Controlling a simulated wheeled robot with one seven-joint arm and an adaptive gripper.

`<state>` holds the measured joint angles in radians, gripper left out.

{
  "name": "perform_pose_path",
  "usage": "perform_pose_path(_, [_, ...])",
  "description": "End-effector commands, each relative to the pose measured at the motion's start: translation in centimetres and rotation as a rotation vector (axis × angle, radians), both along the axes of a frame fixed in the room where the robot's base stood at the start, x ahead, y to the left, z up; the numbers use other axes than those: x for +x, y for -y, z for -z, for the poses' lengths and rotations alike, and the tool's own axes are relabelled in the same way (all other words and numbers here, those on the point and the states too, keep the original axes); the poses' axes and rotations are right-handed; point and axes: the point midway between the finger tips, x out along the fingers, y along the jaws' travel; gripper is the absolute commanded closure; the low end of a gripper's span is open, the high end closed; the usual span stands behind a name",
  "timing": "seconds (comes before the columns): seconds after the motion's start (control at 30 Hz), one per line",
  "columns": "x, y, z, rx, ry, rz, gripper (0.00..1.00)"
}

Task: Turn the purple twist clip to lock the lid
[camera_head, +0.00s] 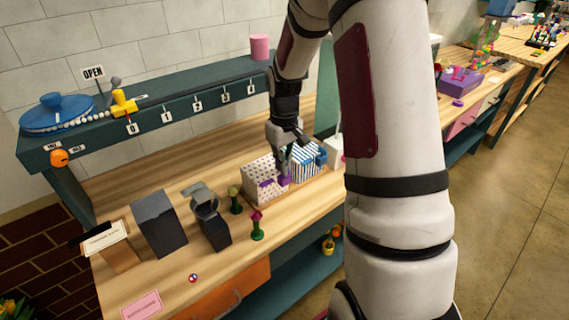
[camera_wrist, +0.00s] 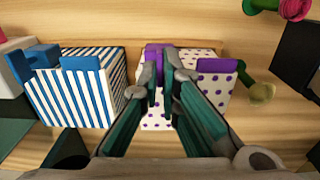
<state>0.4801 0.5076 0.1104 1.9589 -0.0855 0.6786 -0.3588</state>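A white box with purple dots (camera_head: 259,187) stands on the wooden bench; it also shows in the wrist view (camera_wrist: 205,88). The purple twist clip (camera_wrist: 154,52) is at its left side in the wrist view, and purple shows at the fingertips in the head view (camera_head: 285,181). Another purple piece (camera_wrist: 217,66) sits on the box's right part. My gripper (camera_wrist: 158,76) points at the clip, with its fingertips close together on either side of it. They appear shut on it and hide part of it. The clip's exact angle is hard to see.
A blue-striped box (camera_wrist: 82,92) with blue clips stands close on the left in the wrist view.

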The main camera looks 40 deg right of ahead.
Motion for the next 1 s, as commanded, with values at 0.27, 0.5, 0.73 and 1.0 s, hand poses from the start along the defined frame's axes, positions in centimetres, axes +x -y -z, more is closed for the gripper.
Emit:
perform_pose_path(0.27, [0.0,0.0,0.0,0.0,0.0,0.001,0.75])
perform_pose_path(0.5, [0.0,0.0,0.0,0.0,-0.001,0.001,0.75])
perform_pose_path(0.73, [0.1,0.0,-1.7,-0.002,0.003,0.002,0.75])
perform_pose_path(1.0, [0.1,0.0,-7.0,-0.002,0.004,0.001,0.75])
